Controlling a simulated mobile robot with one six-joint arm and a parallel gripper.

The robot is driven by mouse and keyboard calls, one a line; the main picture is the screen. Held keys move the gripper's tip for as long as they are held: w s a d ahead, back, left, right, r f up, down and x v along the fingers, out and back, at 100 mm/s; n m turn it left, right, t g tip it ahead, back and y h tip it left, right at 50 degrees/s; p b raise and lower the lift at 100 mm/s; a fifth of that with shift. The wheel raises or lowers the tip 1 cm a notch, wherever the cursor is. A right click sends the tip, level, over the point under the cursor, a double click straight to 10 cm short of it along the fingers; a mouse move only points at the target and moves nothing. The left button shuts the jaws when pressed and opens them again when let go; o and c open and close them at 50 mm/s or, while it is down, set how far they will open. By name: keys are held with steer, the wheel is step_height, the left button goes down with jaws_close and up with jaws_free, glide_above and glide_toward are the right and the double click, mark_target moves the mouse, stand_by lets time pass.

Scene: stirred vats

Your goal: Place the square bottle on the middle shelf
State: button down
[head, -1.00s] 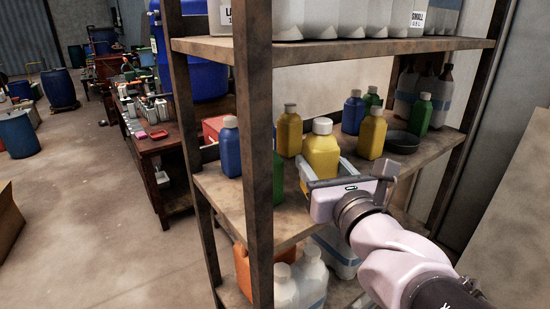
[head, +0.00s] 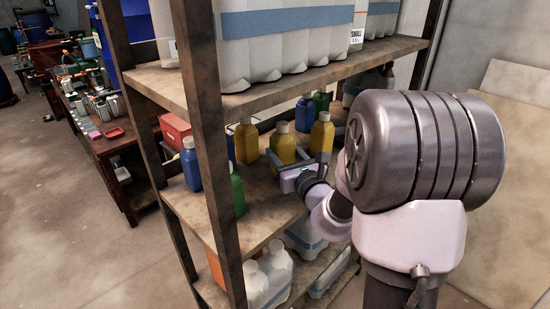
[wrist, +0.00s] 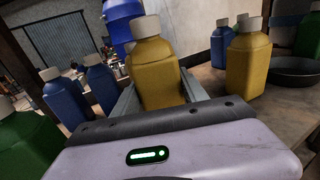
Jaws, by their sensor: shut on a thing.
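My gripper (head: 290,165) is shut on a yellow square bottle (head: 283,147) with a pale cap. The bottle is upright over the middle shelf (head: 262,222), between two other yellow bottles. In the wrist view the held bottle (wrist: 158,72) stands between the two grey fingers. Its base is hidden by my gripper, so I cannot tell whether it touches the shelf. One yellow bottle (head: 246,142) stands to its left and another (head: 321,135) to its right, apart from it.
A blue bottle (head: 191,168) and a green bottle (head: 237,193) stand at the shelf's left. Another blue bottle (head: 305,113) is behind. A dark round dish (wrist: 294,71) lies at right in the wrist view. A shelf post (head: 207,130) and the upper shelf (head: 290,80) bound the space.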

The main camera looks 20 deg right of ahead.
mark_target(283, 162)
step_height(283, 162, down, 3)
steer(key=shift+b, duration=0.55)
steer(key=shift+r, duration=0.2)
steer(key=shift+f, duration=0.15)
steer(key=c, duration=0.6)
jaws_free()
